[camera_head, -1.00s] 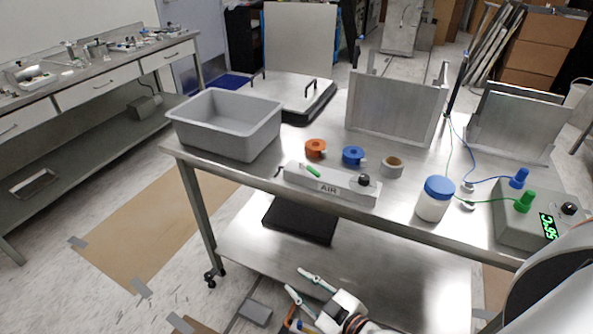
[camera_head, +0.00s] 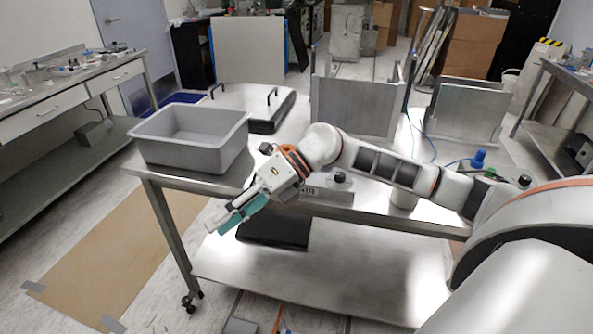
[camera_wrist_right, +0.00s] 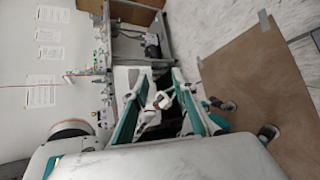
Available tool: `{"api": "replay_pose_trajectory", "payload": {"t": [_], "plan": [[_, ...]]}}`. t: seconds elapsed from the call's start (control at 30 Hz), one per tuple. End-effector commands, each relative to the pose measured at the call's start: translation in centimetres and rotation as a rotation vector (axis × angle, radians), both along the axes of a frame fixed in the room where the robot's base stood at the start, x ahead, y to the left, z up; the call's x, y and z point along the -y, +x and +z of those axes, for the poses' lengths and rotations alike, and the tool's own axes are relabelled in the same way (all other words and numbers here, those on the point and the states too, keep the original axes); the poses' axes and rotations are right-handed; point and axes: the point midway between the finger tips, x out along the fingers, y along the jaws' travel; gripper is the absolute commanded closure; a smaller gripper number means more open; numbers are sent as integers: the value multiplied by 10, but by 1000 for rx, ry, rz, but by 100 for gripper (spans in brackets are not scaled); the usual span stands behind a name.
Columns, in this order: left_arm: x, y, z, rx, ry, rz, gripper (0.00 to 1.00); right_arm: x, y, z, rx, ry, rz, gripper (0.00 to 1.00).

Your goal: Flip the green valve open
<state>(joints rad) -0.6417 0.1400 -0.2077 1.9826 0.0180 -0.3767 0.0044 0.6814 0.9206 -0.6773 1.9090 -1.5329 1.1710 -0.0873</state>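The grey AIR valve box (camera_head: 325,193) stands on the steel table, partly hidden behind my right arm and wrist. Its black knob (camera_head: 341,177) shows at the right end. The green valve handle is hidden in the head view, and I cannot make it out in the wrist view. My right gripper (camera_head: 217,226) is left of the box, out past the table's front edge, pointing down-left. In the right wrist view its two teal-padded fingers (camera_wrist_right: 156,82) stand apart, with no grasped object visible. My left gripper is not in view.
A grey bin (camera_head: 193,140) stands at the table's left end, close behind my right wrist. Upright metal plates (camera_head: 355,105) stand at the back. My right arm covers much of the table's front. A blue connector (camera_head: 479,158) shows at the right.

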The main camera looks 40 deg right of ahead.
Motion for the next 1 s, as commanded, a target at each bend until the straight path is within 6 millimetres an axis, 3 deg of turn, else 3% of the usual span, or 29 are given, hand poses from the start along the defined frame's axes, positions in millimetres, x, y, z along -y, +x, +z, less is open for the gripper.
{"api": "replay_pose_trajectory", "payload": {"t": [0.17, 0.3, 0.4, 0.5, 0.67, 1.0], "plan": [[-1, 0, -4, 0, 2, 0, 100, 95, 28, 8, 92, -375, -32, 73], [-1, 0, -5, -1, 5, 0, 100, 172, 43, 28, 111, -607, -119, 73], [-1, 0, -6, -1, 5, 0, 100, 213, 46, 43, 109, -715, -183, 73], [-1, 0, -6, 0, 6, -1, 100, 238, 47, 53, 103, -776, -228, 73], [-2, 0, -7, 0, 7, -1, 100, 248, 48, 51, 96, -805, -249, 73], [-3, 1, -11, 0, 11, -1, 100, 234, 64, 6, 96, -802, -245, 73]]}}
